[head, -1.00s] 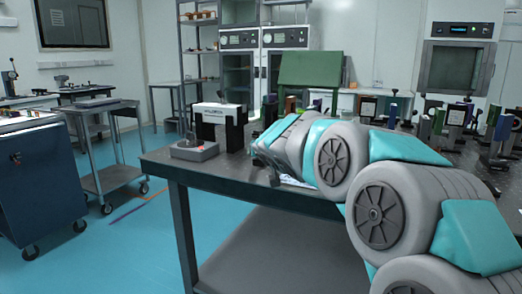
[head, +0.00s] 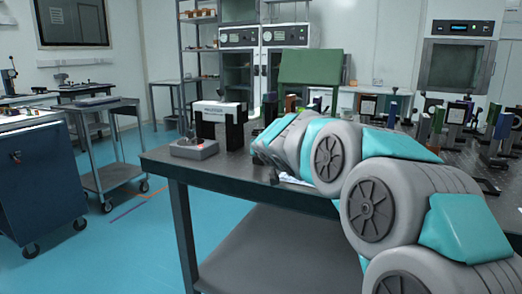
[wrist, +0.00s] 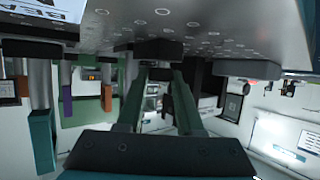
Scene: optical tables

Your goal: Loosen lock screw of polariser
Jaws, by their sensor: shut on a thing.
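The wrist view is upside down, with the table top along its upper edge. My gripper (wrist: 160,76) reaches away from the camera there, its two green fingers drawn together at the tips. They are closed on a small part in front of a dark mount base (wrist: 158,48), which I take for the polariser's lock screw. The screw is too small and dark to make out, and the polariser's face is not clear. In the head view my arm covers the polariser and most of the gripper, over the table's near edge.
A green panel (head: 310,67) rises behind.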

